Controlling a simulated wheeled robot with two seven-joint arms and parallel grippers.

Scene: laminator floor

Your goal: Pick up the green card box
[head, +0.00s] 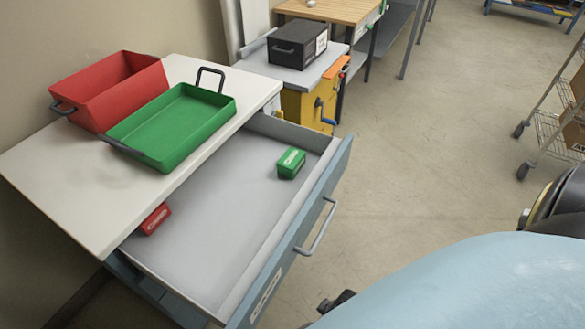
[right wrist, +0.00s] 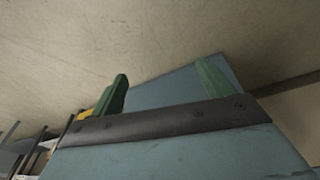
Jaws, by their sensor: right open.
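The green card box (head: 291,163) lies in the open drawer (head: 225,215), near its far end and close to the front panel. It has a pale label on top, and nothing is gripping it. My right gripper (right wrist: 163,86) shows in the right wrist view with its two green fingers apart and nothing visible held between them. A blue-grey surface shows behind the fingers. The green card box is not visible in that view. In the head view my blue arm fills the lower right, outside the drawer. My left gripper is not in view.
A red card box (head: 155,218) lies in the drawer's near left part, partly under the tabletop. A green tray (head: 172,125) and a red tray (head: 108,92) stand on the white tabletop (head: 60,190). The drawer's handle (head: 318,228) sticks out. Open floor lies right of the drawer.

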